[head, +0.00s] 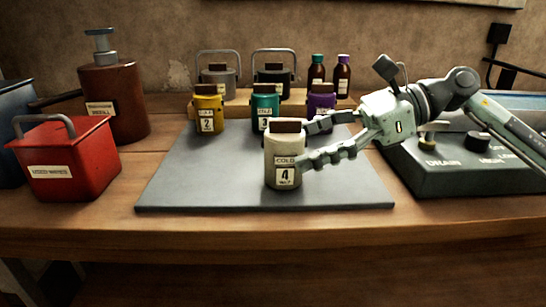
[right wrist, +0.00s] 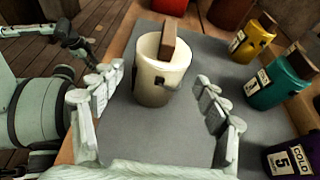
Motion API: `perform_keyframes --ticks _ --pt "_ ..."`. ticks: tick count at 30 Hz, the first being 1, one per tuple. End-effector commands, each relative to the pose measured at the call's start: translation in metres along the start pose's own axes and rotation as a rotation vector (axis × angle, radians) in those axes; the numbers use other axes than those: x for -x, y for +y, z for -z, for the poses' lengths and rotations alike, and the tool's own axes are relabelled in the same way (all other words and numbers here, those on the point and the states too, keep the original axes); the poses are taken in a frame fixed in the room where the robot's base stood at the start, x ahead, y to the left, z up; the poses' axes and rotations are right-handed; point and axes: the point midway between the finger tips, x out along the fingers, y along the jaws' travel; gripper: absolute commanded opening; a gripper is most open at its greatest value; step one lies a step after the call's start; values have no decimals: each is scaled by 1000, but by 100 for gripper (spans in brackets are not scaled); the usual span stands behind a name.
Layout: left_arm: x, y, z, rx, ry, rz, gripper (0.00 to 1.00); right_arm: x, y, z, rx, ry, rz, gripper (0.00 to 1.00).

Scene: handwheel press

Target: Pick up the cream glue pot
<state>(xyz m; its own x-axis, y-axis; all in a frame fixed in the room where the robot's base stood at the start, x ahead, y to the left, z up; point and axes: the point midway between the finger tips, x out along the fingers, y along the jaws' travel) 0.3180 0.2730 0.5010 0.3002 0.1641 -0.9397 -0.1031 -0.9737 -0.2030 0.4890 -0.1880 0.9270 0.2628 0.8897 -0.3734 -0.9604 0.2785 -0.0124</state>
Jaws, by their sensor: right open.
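The cream glue pot (head: 283,158) stands upright near the front middle of the grey mat (head: 215,177), with a brown block-like piece at its top and a label marked 4. My right gripper (head: 303,145) reaches in from the right, open, with its fingertips at the pot's right side. In the right wrist view the cream pot (right wrist: 150,85) stands just ahead, between the spread fingertips of the right gripper (right wrist: 158,76). A gap shows on both sides, and the gripper holds nothing.
Yellow (head: 208,113), teal (head: 265,112) and purple (head: 321,101) pots stand behind on the mat. A red bin (head: 72,160) and brown pump bottle (head: 115,100) are at left. A green-grey machine (head: 440,178) is at right. The mat's front left is clear.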

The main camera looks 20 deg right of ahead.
Motion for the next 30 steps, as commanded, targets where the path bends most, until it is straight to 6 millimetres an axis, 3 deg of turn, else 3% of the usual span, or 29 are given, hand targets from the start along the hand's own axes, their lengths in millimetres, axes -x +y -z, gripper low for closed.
perform_keyframes --ticks 16,26,30 --pt "-46 11 -3 3 -18 -35 31 -68 4 -1 -9 7 -7 74" --pt "-52 12 -5 3 -19 -37 31 -76 4 1 -9 9 -4 74" --pt "-52 12 -5 3 -19 -37 31 -76 4 1 -9 9 -4 57"
